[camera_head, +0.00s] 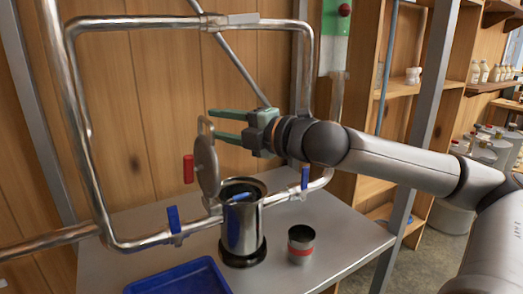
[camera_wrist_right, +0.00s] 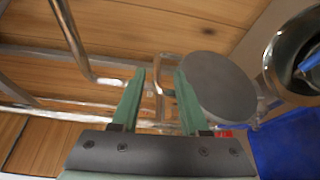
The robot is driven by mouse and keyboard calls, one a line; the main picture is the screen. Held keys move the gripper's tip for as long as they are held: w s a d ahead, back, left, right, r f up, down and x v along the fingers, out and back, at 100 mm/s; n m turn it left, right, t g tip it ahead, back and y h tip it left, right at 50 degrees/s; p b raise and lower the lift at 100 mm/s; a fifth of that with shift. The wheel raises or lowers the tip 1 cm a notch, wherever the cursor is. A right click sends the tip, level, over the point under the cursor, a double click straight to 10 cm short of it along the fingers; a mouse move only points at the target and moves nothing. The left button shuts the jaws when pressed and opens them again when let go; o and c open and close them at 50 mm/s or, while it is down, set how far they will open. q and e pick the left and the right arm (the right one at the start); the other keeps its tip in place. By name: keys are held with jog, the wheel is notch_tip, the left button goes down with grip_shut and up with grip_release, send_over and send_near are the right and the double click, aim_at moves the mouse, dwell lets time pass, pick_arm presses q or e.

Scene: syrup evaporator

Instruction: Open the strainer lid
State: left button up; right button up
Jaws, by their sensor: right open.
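The strainer (camera_head: 241,228) is a steel cylinder with a dark base on the metal table, its mouth uncovered and a blue item inside. Its round lid (camera_head: 206,165) stands on edge, swung up at the strainer's left. The lid also shows as a grey disc in the right wrist view (camera_wrist_right: 218,87), with a thin metal loop handle (camera_wrist_right: 159,88) beside it. My right gripper (camera_head: 214,125) is open, its green fingers pointing left just above the lid. In the wrist view the loop appears between the fingers; contact is unclear. My left gripper is not in view.
Steel pipes (camera_head: 75,95) with blue valve handles (camera_head: 173,219) and a red handle (camera_head: 188,168) surround the strainer. A steel cup with a red band (camera_head: 301,245) and a blue tray (camera_head: 180,279) are on the table. A grey post (camera_head: 424,110) stands at right.

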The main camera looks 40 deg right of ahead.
pick_arm(q)
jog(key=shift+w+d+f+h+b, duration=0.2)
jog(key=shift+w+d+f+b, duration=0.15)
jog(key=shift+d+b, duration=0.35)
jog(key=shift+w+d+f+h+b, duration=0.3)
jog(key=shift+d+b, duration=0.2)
jog(key=shift+b, duration=0.3)
pick_arm(e)
jog(key=s+d, duration=0.1)
jog(key=s, duration=0.8)
jog(key=shift+s+d+r, duration=0.15)
jog(key=shift+d+r, duration=0.1)
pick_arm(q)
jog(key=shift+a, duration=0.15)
